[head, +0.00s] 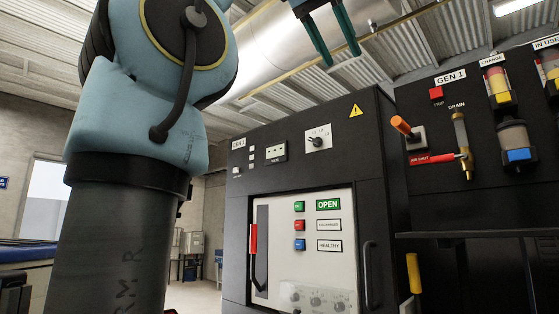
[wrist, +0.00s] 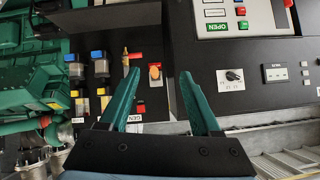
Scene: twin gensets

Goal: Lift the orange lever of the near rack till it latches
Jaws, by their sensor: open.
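The orange lever (head: 401,126) is on the black GEN 1 rack (head: 440,210) at the right of the head view. Its orange grip sticks out from a small grey plate and slants up and left. In the wrist view the orange lever (wrist: 154,72) shows nearly end-on, between the two fingers in the picture. My gripper (head: 343,58) has green fingers, apart and empty, high up and left of the lever in the head view. In the wrist view my gripper (wrist: 160,73) is clear of the lever; the exact distance is hard to tell.
Just below the lever is a red AIR SHUT handle (head: 432,159) beside a brass drain valve (head: 462,150). Filter bowls (head: 516,140) hang to the right. A breaker cabinet (head: 375,150) stands left of the rack. A yellow handle (head: 413,273) stands lower down.

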